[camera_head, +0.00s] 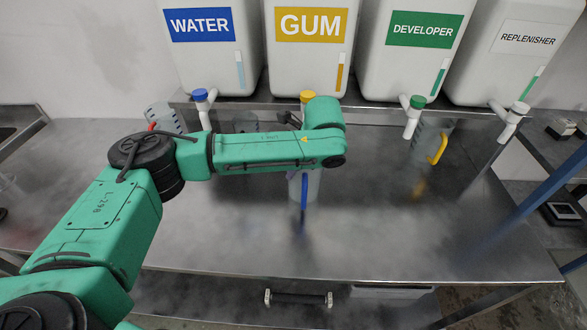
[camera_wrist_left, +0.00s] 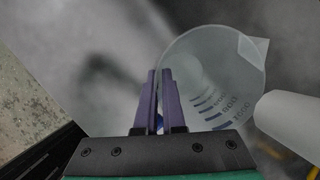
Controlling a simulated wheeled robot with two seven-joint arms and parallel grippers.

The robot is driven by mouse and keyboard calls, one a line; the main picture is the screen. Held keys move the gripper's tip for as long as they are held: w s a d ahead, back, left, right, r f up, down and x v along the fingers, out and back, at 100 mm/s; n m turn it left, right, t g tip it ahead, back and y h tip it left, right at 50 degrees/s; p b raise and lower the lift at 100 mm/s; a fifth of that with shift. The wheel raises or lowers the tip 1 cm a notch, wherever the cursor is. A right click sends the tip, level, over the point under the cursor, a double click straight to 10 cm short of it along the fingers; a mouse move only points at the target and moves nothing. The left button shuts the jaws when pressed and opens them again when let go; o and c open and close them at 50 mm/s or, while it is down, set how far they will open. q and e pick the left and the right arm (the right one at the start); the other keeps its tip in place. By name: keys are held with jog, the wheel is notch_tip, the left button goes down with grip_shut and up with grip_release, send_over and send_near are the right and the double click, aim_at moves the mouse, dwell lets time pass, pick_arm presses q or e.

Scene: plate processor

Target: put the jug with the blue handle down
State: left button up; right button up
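The clear jug with the blue handle (camera_head: 304,190) is below the end of my left arm in the head view, partly hidden by it. It looks upright, close above or on the steel table (camera_head: 240,230); I cannot tell which. In the left wrist view the jug (camera_wrist_left: 218,72) shows its open rim and blue scale marks, just right of my left gripper (camera_wrist_left: 160,75). The purple fingers are nearly together, with a sliver of blue handle (camera_wrist_left: 160,122) between them. My right gripper is not in view.
Water (camera_head: 201,60), gum (camera_head: 309,60), developer (camera_head: 412,60) and replenisher (camera_head: 520,55) tanks with taps stand on a shelf behind. A jug with a yellow handle (camera_head: 437,148) stands right, one with a red handle (camera_head: 160,120) left. The front table is clear.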

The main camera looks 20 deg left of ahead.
pick_arm(q)
jog(key=o, duration=0.4)
jog(key=shift+s, duration=0.1)
jog(key=shift+o, duration=0.2)
jog(key=shift+r, duration=0.1)
jog(key=b+v, duration=0.1)
jog(key=v, duration=1.1)
